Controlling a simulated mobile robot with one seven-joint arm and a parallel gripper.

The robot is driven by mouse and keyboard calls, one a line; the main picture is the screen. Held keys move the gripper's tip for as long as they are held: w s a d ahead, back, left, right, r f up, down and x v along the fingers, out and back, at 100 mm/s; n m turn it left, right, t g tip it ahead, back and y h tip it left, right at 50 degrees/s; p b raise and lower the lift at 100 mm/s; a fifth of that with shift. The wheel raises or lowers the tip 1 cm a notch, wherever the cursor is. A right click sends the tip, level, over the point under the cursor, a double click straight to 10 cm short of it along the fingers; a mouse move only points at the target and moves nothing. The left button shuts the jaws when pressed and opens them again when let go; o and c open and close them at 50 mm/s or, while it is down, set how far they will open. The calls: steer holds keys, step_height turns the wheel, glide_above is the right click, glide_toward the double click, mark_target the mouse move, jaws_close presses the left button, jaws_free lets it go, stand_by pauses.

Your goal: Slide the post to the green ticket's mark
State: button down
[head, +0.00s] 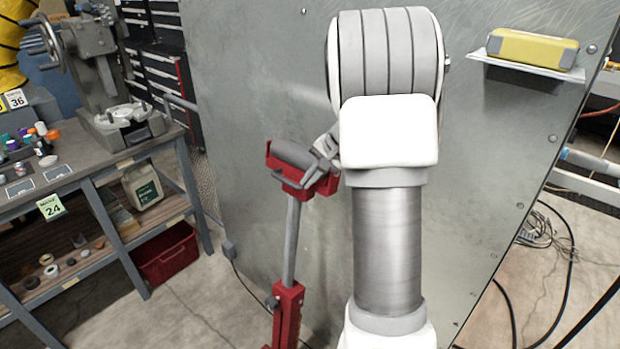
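The post is a grey rod (291,240) rising from a red lower tube (288,312). Its red head (301,187) carries a grey roller-like bar. My gripper (322,154) is at the right end of that head, close to or touching it. My arm hides much of the gripper, so I cannot tell whether its fingers are closed on anything. The green ticket (51,206) reads 24 and hangs on the front edge of the workbench at left. No scale marks on the post can be made out.
A workbench (95,172) with a vise-like machine (90,50) stands at left, with a red bin (166,254) beneath. A ticket (15,99) reads 36. A large metal panel (250,100) stands behind the post. A yellow case (532,48) sits on a shelf; cables (545,235) lie at right.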

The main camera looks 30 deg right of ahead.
step_height(320, 180, down, 16)
steer(key=a+b, duration=0.2)
steer(key=b, duration=1.1)
steer(key=shift+s+a, duration=0.3)
steer(key=shift+s, duration=0.1)
steer(key=shift+r, duration=0.1)
steer(key=p+v, duration=0.3)
steer(key=v, duration=1.1)
steer(key=s+a+r+n+h+p, duration=0.1)
steer(key=s+a+r+n+p, duration=0.15)
steer(key=s+a+r, duration=0.35)
steer(key=s+a+r+n+p, duration=0.1)
steer(key=s+a+r+n, duration=0.25)
steer(key=a, duration=0.45)
steer(key=s+a+n+h+p, duration=0.1)
steer(key=s+a+n, duration=0.4)
steer(key=s, duration=0.7)
steer(key=shift+s+a+f+n+h, duration=0.2)
steer(key=shift+s+a+n+h, duration=0.1)
steer(key=shift+a+h, duration=0.25)
steer(key=shift+d, duration=0.1)
